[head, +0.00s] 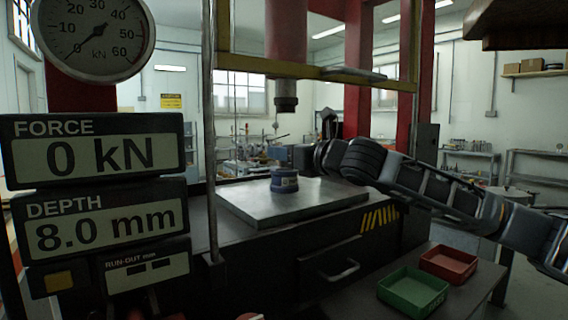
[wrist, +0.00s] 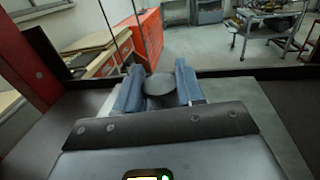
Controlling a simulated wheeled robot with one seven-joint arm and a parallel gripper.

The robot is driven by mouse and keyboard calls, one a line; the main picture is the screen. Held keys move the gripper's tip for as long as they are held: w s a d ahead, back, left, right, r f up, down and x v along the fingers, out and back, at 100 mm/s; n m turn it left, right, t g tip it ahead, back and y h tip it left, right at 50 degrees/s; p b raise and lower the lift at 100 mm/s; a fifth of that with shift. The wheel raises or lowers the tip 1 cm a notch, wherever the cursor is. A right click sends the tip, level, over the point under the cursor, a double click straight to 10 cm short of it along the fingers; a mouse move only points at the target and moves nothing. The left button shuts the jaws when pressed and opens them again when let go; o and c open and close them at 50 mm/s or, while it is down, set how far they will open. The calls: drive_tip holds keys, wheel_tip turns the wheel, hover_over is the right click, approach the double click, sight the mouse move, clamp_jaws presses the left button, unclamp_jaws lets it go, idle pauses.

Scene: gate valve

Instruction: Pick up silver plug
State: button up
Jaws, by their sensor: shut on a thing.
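In the wrist view, a grey, round-topped piece, the silver plug (wrist: 160,84), sits between the two blue finger pads of my gripper (wrist: 159,88). The pads close on it from left and right. In the head view my gripper (head: 284,155) reaches in from the right, just above a blue round body (head: 285,181) on the press's metal plate. The pads largely hide the plug there. I cannot tell whether the plug is clear of the blue body or still touching it.
The press plate (head: 330,203) is otherwise clear. The press ram (head: 286,95) hangs above the blue body. A yellow crossbar (head: 320,75) spans the frame. A green tray (head: 413,291) and a red tray (head: 448,264) stand at lower right. The displays read 0 kN and 8.0 mm.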

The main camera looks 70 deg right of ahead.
clamp_jaws()
drive_tip(key=shift+r, duration=0.75)
drive_tip(key=shift+w+a+r+b, duration=0.2)
drive_tip(key=shift+a+r+b, duration=0.05)
drive_tip(key=shift+r, duration=0.25)
drive_tip(key=shift+w+a+r+b, duration=0.15)
drive_tip(key=shift+a+r+b, duration=0.1)
drive_tip(key=shift+r, duration=0.25)
drive_tip(key=w+a+b, duration=0.1)
drive_tip(key=w+a, duration=0.3)
drive_tip(key=a, duration=0.3)
drive_tip(key=w+a+b, duration=0.1)
drive_tip(key=w+a, duration=0.3)
drive_tip(key=a, duration=0.3)
drive_tip(key=shift+w+a, duration=0.15)
drive_tip(key=shift+w, duration=0.2)
